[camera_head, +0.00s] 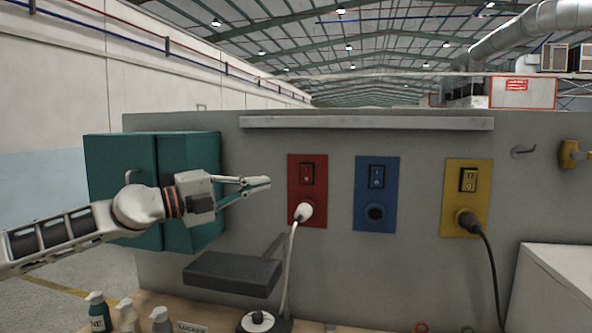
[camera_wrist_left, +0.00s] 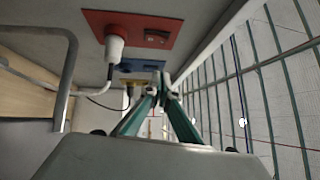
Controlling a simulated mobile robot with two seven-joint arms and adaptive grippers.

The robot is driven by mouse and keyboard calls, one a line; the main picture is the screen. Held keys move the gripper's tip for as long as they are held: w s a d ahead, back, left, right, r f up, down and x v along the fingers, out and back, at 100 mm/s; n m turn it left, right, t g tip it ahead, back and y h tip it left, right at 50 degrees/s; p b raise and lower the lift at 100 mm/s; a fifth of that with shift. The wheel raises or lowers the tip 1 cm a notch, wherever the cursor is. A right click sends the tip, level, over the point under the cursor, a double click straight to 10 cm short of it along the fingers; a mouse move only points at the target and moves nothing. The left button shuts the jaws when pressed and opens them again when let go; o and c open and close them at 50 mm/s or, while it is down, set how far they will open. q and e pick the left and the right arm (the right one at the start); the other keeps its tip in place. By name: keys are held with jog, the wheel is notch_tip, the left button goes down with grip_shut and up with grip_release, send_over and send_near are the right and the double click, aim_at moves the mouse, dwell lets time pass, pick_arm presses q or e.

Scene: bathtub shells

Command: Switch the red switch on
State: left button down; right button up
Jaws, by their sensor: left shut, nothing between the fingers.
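The red switch panel (camera_head: 307,190) is on the grey wall, left of the blue and yellow ones. Its black rocker switch (camera_head: 306,174) sits above a white plug (camera_head: 304,211) in its socket. My left gripper (camera_head: 268,183) is shut and empty, just left of the red panel, with its fingertips apart from the switch. In the left wrist view the gripper (camera_wrist_left: 158,82) also shows shut, with the red panel (camera_wrist_left: 130,28) above it and the rocker (camera_wrist_left: 158,38) beside the white plug. The rocker's exact position is too small to tell. My right gripper is not in view.
A blue panel (camera_head: 376,193) and a yellow panel (camera_head: 467,197) with a black plug stand to the right. A teal cabinet (camera_head: 190,165) is behind my left arm. A ledge (camera_head: 367,122) runs above the panels.

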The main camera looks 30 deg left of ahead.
pick_arm(q)
jog(key=p, duration=0.3)
send_near(309, 168)
jog(key=s+d, duration=0.2)
jog(key=shift+w+d+r+p, duration=0.1)
jog(key=shift+w+d, duration=0.1)
jog(key=shift+w, duration=0.95)
jog(key=shift+w+d+r+p, duration=0.1)
jog(key=shift+w+d+p, duration=0.1)
jog(key=shift+w, duration=0.95)
jog(key=shift+w+d+r+p, duration=0.1)
jog(key=shift+w+d, duration=0.1)
jog(key=shift+w, duration=0.95)
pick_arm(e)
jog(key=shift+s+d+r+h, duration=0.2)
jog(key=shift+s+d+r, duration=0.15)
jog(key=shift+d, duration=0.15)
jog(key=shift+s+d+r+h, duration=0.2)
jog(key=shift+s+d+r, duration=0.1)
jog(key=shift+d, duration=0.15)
pick_arm(q)
jog(key=shift+a, duration=0.1)
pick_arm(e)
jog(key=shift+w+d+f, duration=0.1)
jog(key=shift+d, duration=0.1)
